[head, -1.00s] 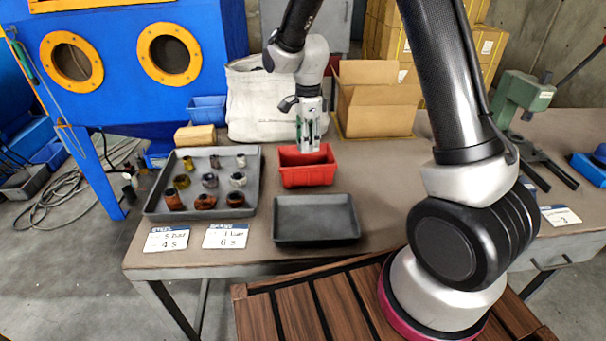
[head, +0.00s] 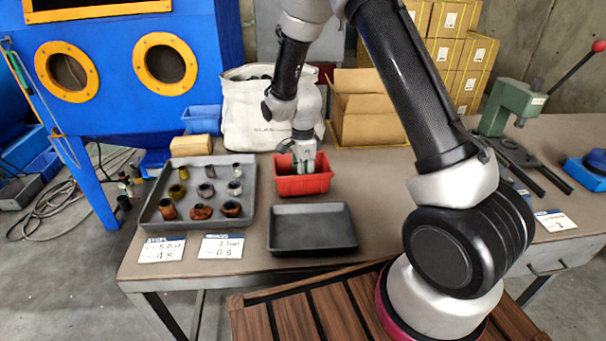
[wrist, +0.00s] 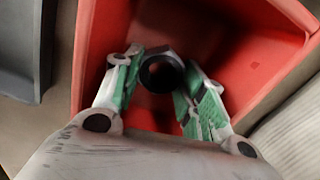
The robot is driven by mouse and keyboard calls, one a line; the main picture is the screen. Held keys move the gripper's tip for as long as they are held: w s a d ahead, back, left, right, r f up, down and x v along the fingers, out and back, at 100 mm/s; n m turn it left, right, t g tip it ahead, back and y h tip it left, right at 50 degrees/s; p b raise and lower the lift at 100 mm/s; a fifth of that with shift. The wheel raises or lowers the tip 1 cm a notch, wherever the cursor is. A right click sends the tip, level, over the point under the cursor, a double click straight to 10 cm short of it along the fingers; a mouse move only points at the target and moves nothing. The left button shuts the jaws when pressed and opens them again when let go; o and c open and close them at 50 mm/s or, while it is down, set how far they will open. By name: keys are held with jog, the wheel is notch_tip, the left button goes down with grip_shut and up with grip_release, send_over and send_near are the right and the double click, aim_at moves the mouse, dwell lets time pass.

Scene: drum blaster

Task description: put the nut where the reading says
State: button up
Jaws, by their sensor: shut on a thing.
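My gripper (head: 303,163) reaches down into the red bin (head: 305,185) on the table. In the wrist view its green-padded fingers (wrist: 155,90) are closed on a dark nut (wrist: 160,73), with the red bin's (wrist: 255,62) floor and walls around it. The nut is hidden in the head view. A grey tray (head: 246,213) at the left holds several nuts or rings in rows, grey, brassy and rusty brown. An empty dark tray (head: 312,229) lies in front of the red bin.
A white sack (head: 255,125) and an open cardboard box (head: 368,125) stand behind the bin. A blue blasting cabinet (head: 205,60) is at the left. A green press (head: 515,105) and another card (head: 554,220) are at the right.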

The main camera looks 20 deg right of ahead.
jog(key=shift+f, duration=0.2)
jog(key=o, duration=1)
